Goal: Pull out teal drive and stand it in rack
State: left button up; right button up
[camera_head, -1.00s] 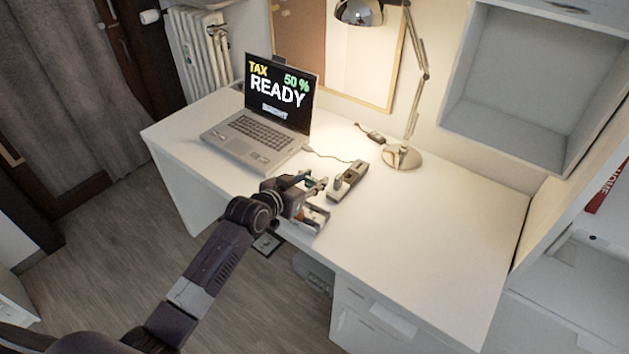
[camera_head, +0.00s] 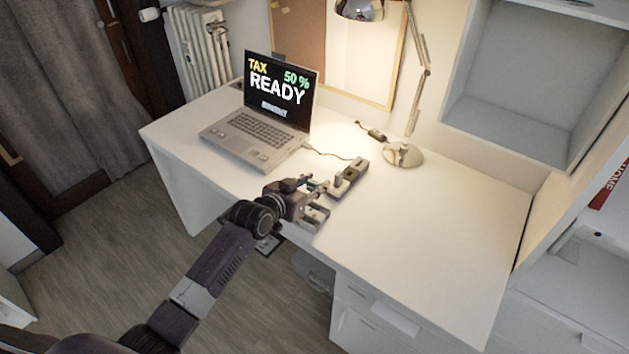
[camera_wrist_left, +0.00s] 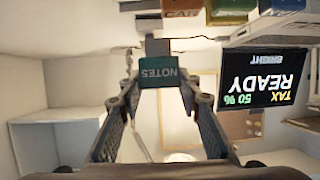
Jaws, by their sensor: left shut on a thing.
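The teal drive (camera_wrist_left: 158,73), marked NOTES, is between my left gripper's fingertips in the left wrist view, which is upside down. Its grey connector end (camera_wrist_left: 157,46) shows bare. In the head view my left gripper (camera_head: 322,187) is shut on it, a little above the desk's front part, just left of a long grey block (camera_head: 349,177) with an upright piece. I cannot tell if the drive still touches that block. A pale slotted holder (camera_head: 314,218), maybe the rack, shows partly under the gripper. My right gripper is not in view.
An open laptop (camera_head: 255,130) stands left on the white desk (camera_head: 430,235). A lamp base (camera_head: 403,155) is behind the block. The desk's right side is free.

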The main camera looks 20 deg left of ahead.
pick_arm(q)
jog(key=shift+f+b, duration=0.7)
jog(key=shift+f, duration=0.7)
jog(key=shift+r, duration=0.1)
jog(key=shift+p, duration=0.6)
dwell(0.4)
jog(key=shift+f+b, duration=1.45)
jog(key=shift+f, duration=0.6)
jog(key=shift+s+r, duration=0.1)
jog(key=shift+r, duration=0.05)
jog(key=shift+r+p, duration=0.2)
jog(key=shift+p, duration=0.25)
jog(key=shift+r+p, duration=1)
jog(key=shift+r, duration=0.2)
jog(key=shift+p, duration=0.45)
dwell(0.5)
